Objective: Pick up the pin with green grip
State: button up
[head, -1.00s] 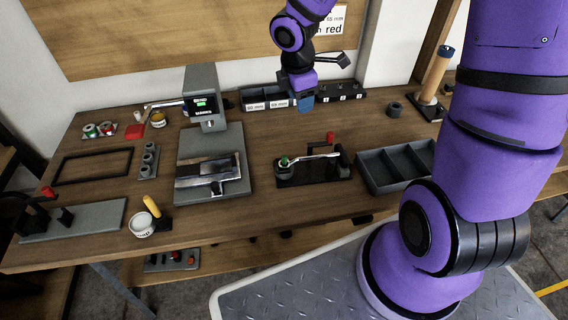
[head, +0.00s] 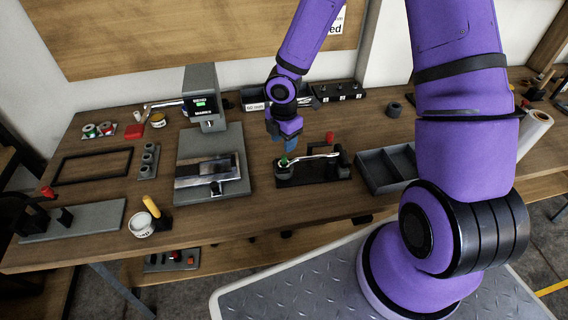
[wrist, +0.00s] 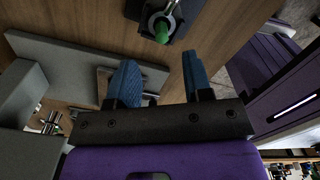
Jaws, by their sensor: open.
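The pin with green grip (head: 284,161) stands at the left end of a small dark fixture (head: 325,175), beside a silver bar. In the wrist view, the green grip (wrist: 162,31) shows at the top, set in a ring-shaped silver piece on the dark block. My gripper (head: 290,146) is open and empty, with its blue fingers above and behind the green grip. In the wrist view, my gripper (wrist: 158,68) has its fingers spread on either side of the grip's line, apart from it. The pin's lower part is hidden.
A red-topped post (head: 330,138) stands at the right rear of the fixture. A grey divided tray (head: 376,170) is on its right. A grey press-like stand (head: 208,130) with a display is on its left. Labelled bins (head: 254,97) stand behind. Bare wood lies in front.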

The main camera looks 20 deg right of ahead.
aim_at(284, 156)
jog(key=shift+s+f, duration=0.1)
jog(key=shift+f, duration=2.55)
grip_shut()
